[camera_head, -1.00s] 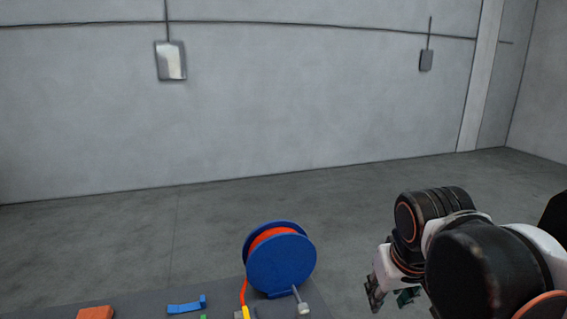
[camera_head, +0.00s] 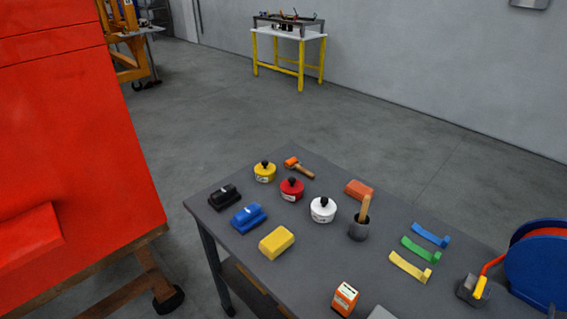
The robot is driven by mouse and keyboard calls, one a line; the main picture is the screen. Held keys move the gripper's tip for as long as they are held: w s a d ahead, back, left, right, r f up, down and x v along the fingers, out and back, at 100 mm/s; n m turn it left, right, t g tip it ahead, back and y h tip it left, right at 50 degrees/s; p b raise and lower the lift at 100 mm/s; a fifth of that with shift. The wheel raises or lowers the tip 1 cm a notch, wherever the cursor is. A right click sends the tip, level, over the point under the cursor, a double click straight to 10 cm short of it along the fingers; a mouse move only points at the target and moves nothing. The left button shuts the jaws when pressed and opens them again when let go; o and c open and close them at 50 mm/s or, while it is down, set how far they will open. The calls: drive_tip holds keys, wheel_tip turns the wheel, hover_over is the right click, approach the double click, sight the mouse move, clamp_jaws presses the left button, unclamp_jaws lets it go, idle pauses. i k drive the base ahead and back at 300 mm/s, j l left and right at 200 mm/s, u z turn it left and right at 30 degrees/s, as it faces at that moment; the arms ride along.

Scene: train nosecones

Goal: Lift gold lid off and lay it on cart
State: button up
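A gold-yellow round pot (camera_head: 265,175) with a black knob on top stands near the far left corner of the grey cart (camera_head: 318,268). Its lid appears to be on, though it is small in view. A red pot (camera_head: 291,192) and a white pot (camera_head: 322,212), each with a black knob, stand to its right in a slanting row. My gripper and arm are out of view.
Beside the gold pot lie an orange-headed mallet (camera_head: 299,168) and black block (camera_head: 224,197). Blue block (camera_head: 248,218), yellow sponge (camera_head: 277,242), grey cup (camera_head: 359,229) and blue reel (camera_head: 535,262) share the cart. A red panel (camera_head: 75,150) stands left. Open floor lies behind.

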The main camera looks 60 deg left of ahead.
sight(264, 168)
drive_tip(key=u, duration=2.35)
drive_tip(key=z, duration=0.25)
drive_tip(key=i+j+z, duration=0.6)
drive_tip(key=z, duration=0.2)
drive_tip(key=i+j, duration=0.15)
drive_tip(key=j, duration=0.2)
drive_tip(key=i+j, duration=0.2)
drive_tip(key=j, duration=0.15)
drive_tip(key=i+j+z, duration=0.1)
drive_tip(key=j, duration=0.2)
drive_tip(key=i+j, duration=0.2)
drive_tip(key=j, duration=0.2)
